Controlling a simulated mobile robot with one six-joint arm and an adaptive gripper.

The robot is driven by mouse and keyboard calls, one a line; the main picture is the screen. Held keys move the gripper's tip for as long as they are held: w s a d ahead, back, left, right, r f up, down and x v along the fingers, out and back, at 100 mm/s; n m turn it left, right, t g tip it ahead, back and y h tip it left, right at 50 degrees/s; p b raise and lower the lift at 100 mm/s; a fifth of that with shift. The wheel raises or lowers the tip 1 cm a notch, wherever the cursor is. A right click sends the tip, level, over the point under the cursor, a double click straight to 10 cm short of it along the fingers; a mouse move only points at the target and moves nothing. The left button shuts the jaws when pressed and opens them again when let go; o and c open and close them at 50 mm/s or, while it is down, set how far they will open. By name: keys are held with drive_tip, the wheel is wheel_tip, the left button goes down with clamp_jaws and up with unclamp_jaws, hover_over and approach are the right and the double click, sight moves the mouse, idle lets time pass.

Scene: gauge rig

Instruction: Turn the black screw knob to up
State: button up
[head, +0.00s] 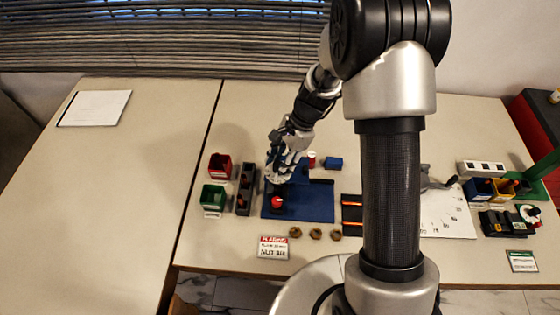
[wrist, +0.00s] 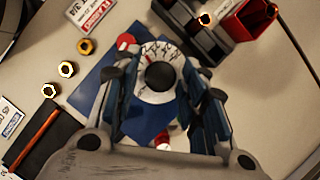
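The black screw knob (wrist: 159,76) shows in the wrist view as a round dark cap at the middle of a white dial (wrist: 150,51) with dark marks and a small red mark. My gripper (wrist: 162,82) is open, with one finger on each side of the knob and dial. I cannot tell whether the fingers touch the knob. In the head view my gripper (head: 281,174) is low over the back left of the blue board (head: 312,205) and hides the knob. Which way the knob points is not clear.
A red button (head: 277,202) stands on the board's front left. A dark holder (head: 245,188) and red (head: 220,165) and green (head: 213,196) bins stand to the left. Several brass nuts (head: 315,234) lie in front. A blue block (head: 334,163) sits behind the board.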

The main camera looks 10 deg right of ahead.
drive_tip(key=c, duration=0.8)
drive_tip(key=shift+o, duration=0.2)
drive_tip(key=shift+n, duration=0.4)
drive_tip(key=n+p, duration=0.1)
drive_tip(key=n+g+h+p, duration=0.1)
drive_tip(key=n, duration=0.1)
drive_tip(key=shift+w+a+r+n, duration=0.1)
drive_tip(key=shift+w+n, duration=0.05)
drive_tip(key=shift+n, duration=0.15)
drive_tip(key=n+g+h+p, duration=0.1)
drive_tip(key=n, duration=0.3)
drive_tip(key=shift+a, duration=0.1)
drive_tip(key=n+h, duration=0.1)
drive_tip(key=n, duration=0.2)
drive_tip(key=n+h+p, duration=0.1)
drive_tip(key=n, duration=0.3)
drive_tip(key=shift+a+g+h, duration=0.2)
drive_tip(key=shift+g+h, duration=0.2)
drive_tip(key=n+h, duration=0.1)
drive_tip(key=n, duration=0.1)
drive_tip(key=n+p, duration=0.1)
drive_tip(key=n, duration=0.2)
drive_tip(key=shift+a+t+h, duration=0.1)
drive_tip(key=shift+t+h, duration=0.3)
drive_tip(key=shift+n, duration=0.3)
drive_tip(key=o, duration=1)
